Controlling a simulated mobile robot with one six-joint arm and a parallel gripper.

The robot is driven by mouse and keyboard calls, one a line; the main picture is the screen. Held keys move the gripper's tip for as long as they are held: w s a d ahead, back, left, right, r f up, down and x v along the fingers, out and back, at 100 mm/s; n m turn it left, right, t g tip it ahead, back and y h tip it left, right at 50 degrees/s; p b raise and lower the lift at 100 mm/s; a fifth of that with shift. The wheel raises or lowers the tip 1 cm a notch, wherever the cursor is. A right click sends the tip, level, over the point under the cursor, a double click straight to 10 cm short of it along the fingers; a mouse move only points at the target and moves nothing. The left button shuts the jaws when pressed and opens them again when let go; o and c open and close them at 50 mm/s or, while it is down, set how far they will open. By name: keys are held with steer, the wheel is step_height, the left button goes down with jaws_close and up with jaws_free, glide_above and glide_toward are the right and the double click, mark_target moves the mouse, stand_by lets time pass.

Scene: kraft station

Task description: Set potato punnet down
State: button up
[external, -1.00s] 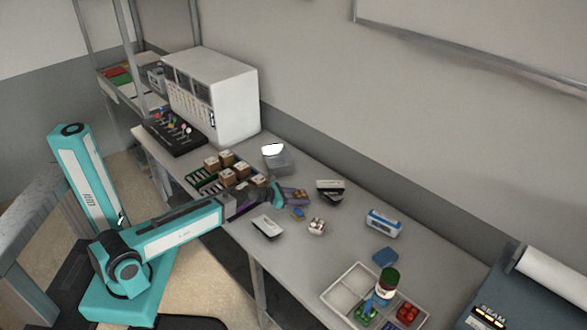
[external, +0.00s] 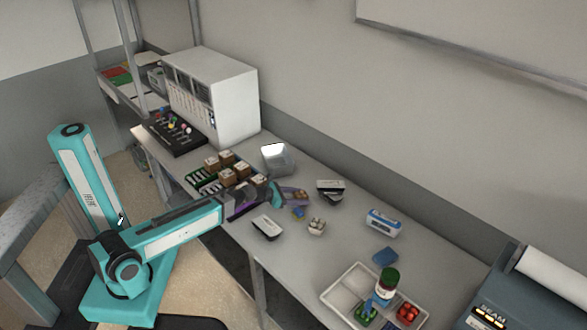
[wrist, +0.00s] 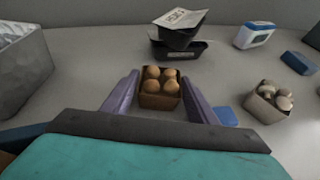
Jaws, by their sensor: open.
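The potato punnet (wrist: 160,88) is a small brown box holding several round tan potatoes. In the wrist view it stands upright on the table between the two purple fingers of my gripper (wrist: 161,92). The fingers are open, with a gap showing on either side of the punnet. In the external view my gripper (external: 288,198) is low over the table and the punnet (external: 301,197) shows at its fingertips, partly hidden by them.
A mushroom punnet (wrist: 270,100) and a blue block (wrist: 226,116) sit close on the right. Stacked black trays (wrist: 180,40) are behind. A grey metal bin (wrist: 22,72) stands on the left. A divided white tray (external: 340,291) lies farther right along the bench (external: 345,235).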

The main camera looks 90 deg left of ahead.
mark_target(295, 196)
steer(key=shift+v, duration=0.8)
steer(key=v, duration=0.3)
steer(key=shift+w+p, duration=0.1)
steer(key=shift+p, duration=0.25)
steer(key=shift+r+p, duration=0.15)
steer(key=shift+p, duration=0.8)
steer(key=shift+p, duration=0.35)
steer(key=p+v, duration=0.2)
steer(key=p, duration=0.5)
steer(key=shift+p, duration=0.3)
steer(key=o, duration=0.4)
steer(key=shift+d, duration=0.1)
steer(key=shift+c, duration=0.2)
